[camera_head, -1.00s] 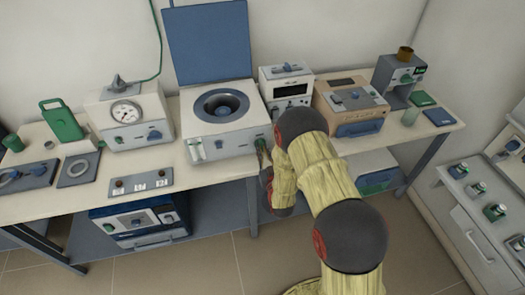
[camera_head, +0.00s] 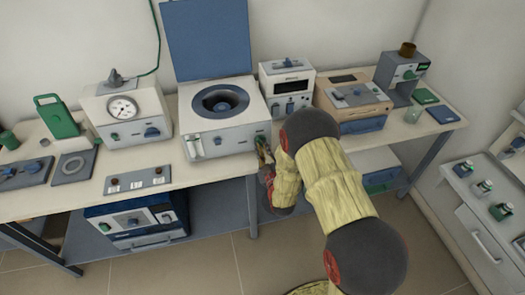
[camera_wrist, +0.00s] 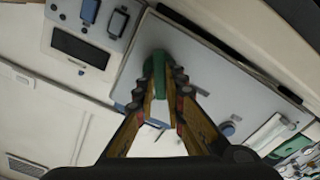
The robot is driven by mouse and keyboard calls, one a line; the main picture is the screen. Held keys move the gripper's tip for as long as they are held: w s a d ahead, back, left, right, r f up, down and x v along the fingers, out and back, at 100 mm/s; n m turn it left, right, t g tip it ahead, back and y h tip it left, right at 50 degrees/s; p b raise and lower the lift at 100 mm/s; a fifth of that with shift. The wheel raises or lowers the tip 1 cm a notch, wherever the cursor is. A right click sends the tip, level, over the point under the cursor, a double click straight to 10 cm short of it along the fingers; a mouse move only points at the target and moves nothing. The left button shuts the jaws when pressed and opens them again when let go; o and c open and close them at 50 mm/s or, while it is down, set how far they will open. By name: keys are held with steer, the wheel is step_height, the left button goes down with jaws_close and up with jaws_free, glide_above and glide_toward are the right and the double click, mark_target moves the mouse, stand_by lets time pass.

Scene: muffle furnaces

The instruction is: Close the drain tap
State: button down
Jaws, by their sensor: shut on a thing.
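The green drain tap (camera_wrist: 160,62) lies between my fingertips in the wrist view, on the pale front panel (camera_wrist: 200,72) of a white box-shaped machine. My gripper (camera_wrist: 163,84) is shut on the tap, one finger on each side. In the head view the machine (camera_head: 222,141) has a round bowl and a raised blue lid (camera_head: 208,40). My gripper (camera_head: 265,158) is at the lower right of its front, where a bit of the green tap (camera_head: 260,141) shows. My arm and fingers partly hide the tap.
A white unit with a dark display (camera_head: 288,87) stands right of the machine, then a tan-topped device (camera_head: 352,100). A gauge box (camera_head: 127,112) stands at left. A switch panel (camera_head: 137,181) lies on the bench front. A blue-fronted furnace (camera_head: 138,222) is below.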

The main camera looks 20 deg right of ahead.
steer(key=n+b, duration=0.3)
steer(key=n, duration=0.3)
steer(key=shift+b, duration=0.35)
steer(key=n+b, duration=0.2)
steer(key=n, duration=0.3)
steer(key=shift+a+n, duration=0.1)
steer(key=shift+n, duration=0.2)
steer(key=shift+b, duration=0.35)
steer(key=c, duration=1.9)
jaws_free()
steer(key=shift+o, duration=0.3)
steer(key=shift+f, duration=0.1)
steer(key=s, duration=1.2)
